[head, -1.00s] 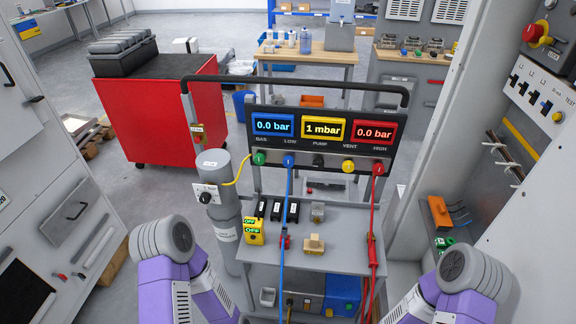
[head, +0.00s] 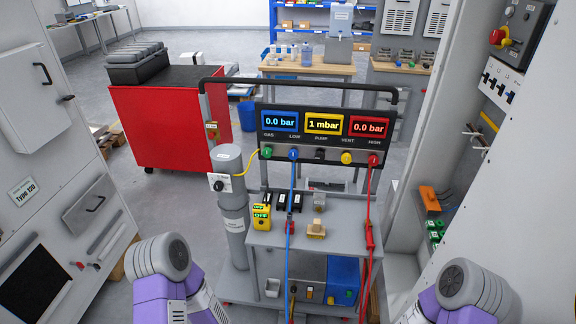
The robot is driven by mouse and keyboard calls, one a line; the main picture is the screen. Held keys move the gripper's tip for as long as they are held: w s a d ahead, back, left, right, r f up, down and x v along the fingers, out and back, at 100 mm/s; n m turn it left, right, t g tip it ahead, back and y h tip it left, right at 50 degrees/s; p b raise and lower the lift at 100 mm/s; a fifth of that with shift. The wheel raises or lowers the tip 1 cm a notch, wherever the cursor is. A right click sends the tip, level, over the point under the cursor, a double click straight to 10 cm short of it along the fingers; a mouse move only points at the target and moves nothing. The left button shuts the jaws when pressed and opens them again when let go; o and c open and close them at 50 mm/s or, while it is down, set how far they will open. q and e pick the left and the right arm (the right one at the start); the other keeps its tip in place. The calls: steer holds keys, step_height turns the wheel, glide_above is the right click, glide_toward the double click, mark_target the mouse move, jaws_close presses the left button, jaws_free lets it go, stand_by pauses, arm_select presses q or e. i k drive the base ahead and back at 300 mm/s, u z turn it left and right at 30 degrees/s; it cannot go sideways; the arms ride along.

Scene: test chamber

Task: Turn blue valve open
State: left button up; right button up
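The blue valve knob (head: 293,154) is on the front of the gauge panel (head: 330,145), under the LOW label, with a blue hose (head: 289,220) running down from it. A green knob (head: 267,152) is to its left and a black one (head: 319,155) to its right, then a yellow one (head: 346,157) and a red one (head: 373,159). The blue display (head: 280,121) reads 0.0 bar. I cannot tell the valve's turn position at this size. Only grey and purple parts of my two arms show at the bottom corners. Neither gripper is in view.
The panel stands on a grey cart (head: 335,242) with small boxes and black switches on its top. A grey cylinder (head: 232,205) stands at its left, joined by a yellow hose. A red cabinet (head: 155,125) is behind left. Grey cabinets flank both sides. Floor shows between the left cabinet and the cylinder.

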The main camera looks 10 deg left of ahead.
mark_target(293, 154)
steer(key=u, duration=1.45)
steer(key=i, duration=0.7)
steer(key=z, duration=2)
